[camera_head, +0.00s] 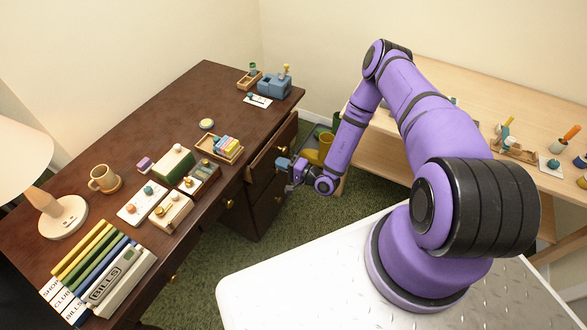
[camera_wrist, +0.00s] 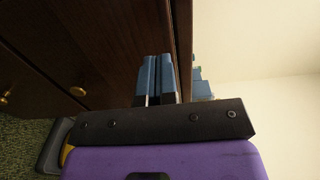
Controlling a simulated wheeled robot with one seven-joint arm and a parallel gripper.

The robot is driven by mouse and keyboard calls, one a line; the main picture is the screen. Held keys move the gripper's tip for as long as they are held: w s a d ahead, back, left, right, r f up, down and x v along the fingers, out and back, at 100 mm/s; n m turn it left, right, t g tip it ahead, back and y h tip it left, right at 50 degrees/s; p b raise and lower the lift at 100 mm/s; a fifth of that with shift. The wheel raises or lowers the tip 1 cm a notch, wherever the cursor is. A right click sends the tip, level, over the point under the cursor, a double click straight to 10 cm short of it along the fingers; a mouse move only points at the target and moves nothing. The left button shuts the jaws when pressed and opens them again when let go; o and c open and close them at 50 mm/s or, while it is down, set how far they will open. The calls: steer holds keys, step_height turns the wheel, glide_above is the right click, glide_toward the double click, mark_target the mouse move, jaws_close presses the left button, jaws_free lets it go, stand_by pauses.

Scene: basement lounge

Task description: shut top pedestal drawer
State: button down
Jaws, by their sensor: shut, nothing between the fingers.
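The dark wood desk (camera_head: 150,105) has a pedestal at its far right end. The top pedestal drawer (camera_head: 268,151) stands partly out, with a strip of its lighter inside showing. The lower drawer (camera_head: 267,204) looks closed. My gripper (camera_head: 284,163) is beside the top drawer's front, its fingers together and empty. In the wrist view, the blue fingertips (camera_wrist: 157,78) point at a dark wood surface, very close to it; I cannot tell whether they touch. A brass knob (camera_wrist: 77,91) shows left of the fingers. My gripper hides part of the drawer front in the head view.
The desk top holds a small tray of coloured blocks (camera_head: 219,148), a mug (camera_head: 104,179), a lamp (camera_head: 62,217) and a row of binders (camera_head: 95,262). A yellow bin (camera_head: 325,146) stands behind my arm. A light wood bench (camera_head: 460,85) is at right. Green carpet (camera_head: 200,262) lies between.

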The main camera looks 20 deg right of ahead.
mark_target(265, 156)
steer(key=shift+x, duration=2.3)
steer(key=x, duration=0.4)
steer(key=shift+a, duration=0.1)
steer(key=shift+w+a+r, duration=0.15)
steer(key=shift+w, duration=0.15)
